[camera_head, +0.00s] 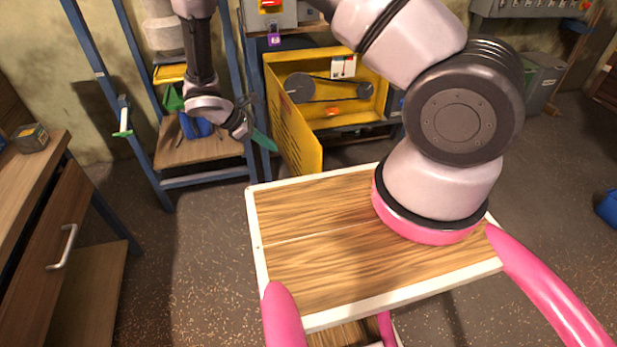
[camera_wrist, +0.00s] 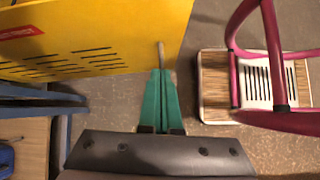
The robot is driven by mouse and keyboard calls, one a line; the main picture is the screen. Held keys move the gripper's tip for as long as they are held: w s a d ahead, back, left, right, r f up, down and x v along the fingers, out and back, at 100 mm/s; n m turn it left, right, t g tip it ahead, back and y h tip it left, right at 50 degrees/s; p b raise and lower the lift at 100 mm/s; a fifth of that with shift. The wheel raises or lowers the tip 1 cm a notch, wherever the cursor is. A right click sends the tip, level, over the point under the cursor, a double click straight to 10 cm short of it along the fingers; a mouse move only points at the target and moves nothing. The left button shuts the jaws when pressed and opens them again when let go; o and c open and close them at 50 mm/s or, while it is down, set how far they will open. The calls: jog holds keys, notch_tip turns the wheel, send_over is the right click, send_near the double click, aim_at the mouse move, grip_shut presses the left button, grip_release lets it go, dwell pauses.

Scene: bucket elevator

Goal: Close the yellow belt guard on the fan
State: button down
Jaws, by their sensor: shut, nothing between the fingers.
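The yellow belt guard door (camera_head: 291,128) stands swung open at the left of its yellow housing (camera_head: 383,84), its slotted panel angled toward me. Inside the housing a belt runs around a large dark pulley (camera_head: 300,87) and a smaller one at the right. My gripper (camera_head: 270,145), with green fingers, is just left of the door, on the slotted side. In the wrist view the shut fingers (camera_wrist: 161,75) are empty and point along the floor beside the door panel (camera_wrist: 95,38). A thin pale rod (camera_wrist: 160,54) shows at their tips; I cannot tell whether they touch it.
A blue rack (camera_head: 215,179) with a wooden shelf stands left of the door, close to my arm. A wooden cabinet (camera_head: 42,215) is at the far left. The floor (camera_head: 195,255) between them is clear. A blue object (camera_head: 608,207) lies at the right.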

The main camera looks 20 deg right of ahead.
notch_tip(320, 180, down, 6)
jog(key=s+n+h, duration=0.1)
jog(key=s+n, duration=0.1)
jog(key=s, duration=0.1)
jog(key=w+d+r+x, duration=0.1)
jog(key=d+r+x, duration=0.1)
jog(key=x, duration=1)
jog(key=shift+w+d+f+t, duration=0.15)
jog(key=shift+d+f+t, duration=0.05)
jog(key=shift+t, duration=0.2)
jog(key=shift+d, duration=0.1)
